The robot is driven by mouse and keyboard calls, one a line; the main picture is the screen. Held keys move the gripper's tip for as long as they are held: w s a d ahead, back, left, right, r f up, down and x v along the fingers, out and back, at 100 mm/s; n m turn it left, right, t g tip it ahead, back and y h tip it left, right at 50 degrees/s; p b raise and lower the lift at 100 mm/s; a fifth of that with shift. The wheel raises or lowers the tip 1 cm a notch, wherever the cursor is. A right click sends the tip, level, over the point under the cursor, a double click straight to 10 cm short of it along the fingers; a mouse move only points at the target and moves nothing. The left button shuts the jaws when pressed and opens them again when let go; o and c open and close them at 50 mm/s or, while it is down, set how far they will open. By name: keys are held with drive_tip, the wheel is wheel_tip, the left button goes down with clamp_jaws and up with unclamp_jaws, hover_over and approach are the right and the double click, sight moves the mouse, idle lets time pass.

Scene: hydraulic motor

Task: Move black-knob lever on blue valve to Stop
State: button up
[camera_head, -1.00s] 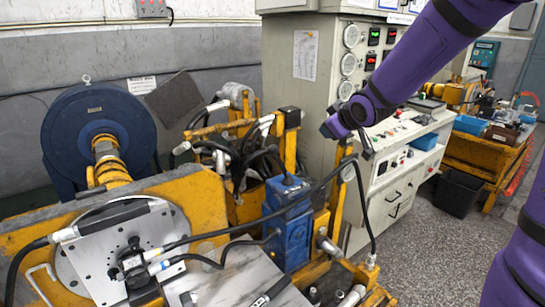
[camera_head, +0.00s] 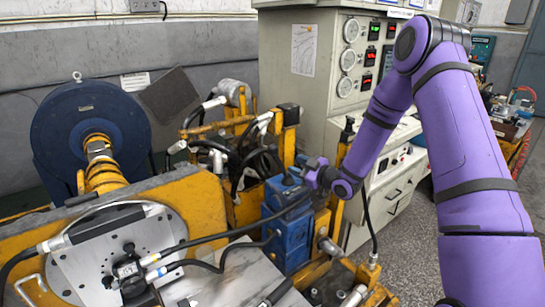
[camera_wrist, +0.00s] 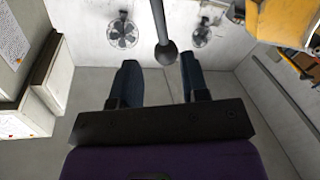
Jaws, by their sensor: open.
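The blue valve (camera_head: 287,228) stands upright on the yellow frame, low and right of centre in the head view. Its lever is small and mostly hidden there by my gripper (camera_head: 303,172), which is beside the valve's top. In the wrist view the lever shows as a dark rod coming from the top edge, ending in a round black knob (camera_wrist: 165,53). My gripper (camera_wrist: 158,62) is open there, with one finger to each side of the knob in the picture. The knob looks nearer the right finger. I see no contact and cannot tell its depth between the fingers.
A black hose (camera_head: 368,215) loops down right of the valve. Yellow posts (camera_head: 290,140) and hoses stand behind it. The grey control cabinet (camera_head: 290,85) rises at the back. A round metal plate (camera_head: 95,255) with hose fittings lies left on the yellow frame.

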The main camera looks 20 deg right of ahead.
sight(279, 159)
drive_tip(key=x, duration=1)
drive_tip(key=shift+w+a+f, duration=0.15)
drive_tip(key=shift+w+a, duration=0.15)
clamp_jaws()
